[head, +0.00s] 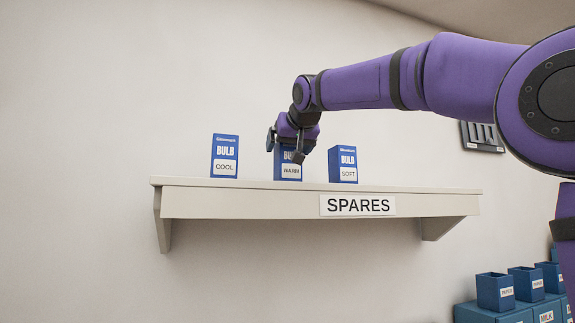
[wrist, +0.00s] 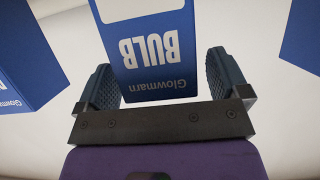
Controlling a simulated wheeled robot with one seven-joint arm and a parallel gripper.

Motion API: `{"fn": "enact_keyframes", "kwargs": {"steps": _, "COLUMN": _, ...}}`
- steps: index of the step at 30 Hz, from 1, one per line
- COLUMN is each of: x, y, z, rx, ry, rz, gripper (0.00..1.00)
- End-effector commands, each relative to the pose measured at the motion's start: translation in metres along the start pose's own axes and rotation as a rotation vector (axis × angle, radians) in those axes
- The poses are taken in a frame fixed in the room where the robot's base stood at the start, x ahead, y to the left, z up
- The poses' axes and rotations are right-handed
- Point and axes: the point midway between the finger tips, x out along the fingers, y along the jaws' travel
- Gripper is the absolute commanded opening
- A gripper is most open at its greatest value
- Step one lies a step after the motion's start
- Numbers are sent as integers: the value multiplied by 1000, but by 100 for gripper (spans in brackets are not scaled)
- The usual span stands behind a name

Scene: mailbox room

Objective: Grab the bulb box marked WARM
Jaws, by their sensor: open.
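Three blue bulb boxes stand upright in a row on a pale shelf (head: 270,203) labelled SPARES. The box marked WARM (head: 288,173) is in the middle, its upper part partly hidden by my gripper (head: 285,150) in the head view. In the wrist view my gripper (wrist: 165,85) is open, with one finger on each side of a blue BULB box (wrist: 160,55). Small gaps show beside the fingers, and I cannot tell whether either touches.
The neighbouring boxes also show at the left (wrist: 25,60) and right (wrist: 300,45) edges of the wrist view, apart from my fingers. Blue bins (head: 495,291) stand at the lower right. A dark wall panel (head: 482,137) hangs behind my arm.

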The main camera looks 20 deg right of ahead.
Motion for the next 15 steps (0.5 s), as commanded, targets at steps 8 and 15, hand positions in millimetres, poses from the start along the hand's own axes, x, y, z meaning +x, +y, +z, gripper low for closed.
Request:
{"fn": "enact_keyframes", "kwargs": {"steps": 8, "x": 12, "y": 0, "z": 0, "rx": 0, "ry": 1, "rz": 0, "gripper": 94}}
{"fn": "enact_keyframes", "kwargs": {"steps": 15, "x": 12, "y": 0, "z": 0, "rx": 0, "ry": 0, "rz": 0, "gripper": 52}}
